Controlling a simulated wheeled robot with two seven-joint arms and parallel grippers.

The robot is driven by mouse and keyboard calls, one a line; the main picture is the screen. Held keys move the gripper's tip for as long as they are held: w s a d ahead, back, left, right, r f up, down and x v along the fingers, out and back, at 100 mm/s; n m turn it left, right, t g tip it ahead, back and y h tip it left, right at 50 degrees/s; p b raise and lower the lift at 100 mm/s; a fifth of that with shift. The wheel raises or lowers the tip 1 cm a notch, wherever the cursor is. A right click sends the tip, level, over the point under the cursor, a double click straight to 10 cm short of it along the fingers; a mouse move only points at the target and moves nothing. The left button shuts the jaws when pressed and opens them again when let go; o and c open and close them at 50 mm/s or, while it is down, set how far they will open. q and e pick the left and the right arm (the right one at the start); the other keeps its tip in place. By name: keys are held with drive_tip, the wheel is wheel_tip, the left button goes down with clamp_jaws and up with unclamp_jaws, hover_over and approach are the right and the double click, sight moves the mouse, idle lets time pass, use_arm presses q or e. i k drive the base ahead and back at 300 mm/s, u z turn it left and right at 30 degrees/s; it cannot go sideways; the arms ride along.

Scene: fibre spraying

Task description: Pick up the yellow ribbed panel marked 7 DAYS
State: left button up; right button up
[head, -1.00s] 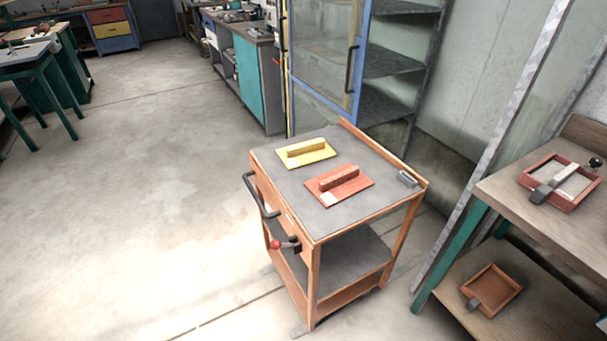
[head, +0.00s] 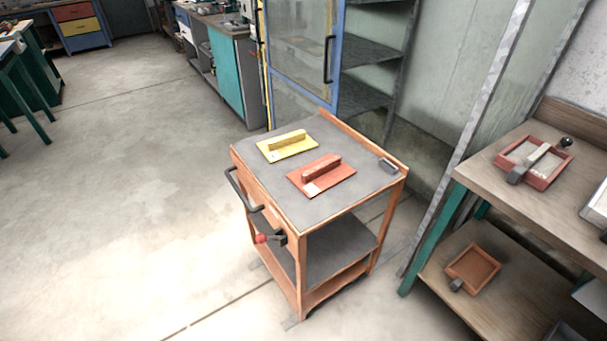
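A yellow panel (head: 300,150) with a raised ribbed bar and a small pale label lies flat on the grey top of an orange cart (head: 360,190). The writing on its label is too small to read. A similar red-brown panel (head: 338,178) with a pale label lies in front of it and to the right, apart from it. Neither of my grippers shows in the head view.
The cart has a black handle (head: 236,190) on its left side and a red-tipped lever (head: 263,239). A wooden workbench (head: 505,186) with trays stands at the right. A blue-framed cabinet (head: 300,55) is behind the cart.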

sight(283, 147)
drive_tip(key=u, duration=1.55)
drive_tip(key=i, duration=0.65)
drive_tip(key=z, duration=2.55)
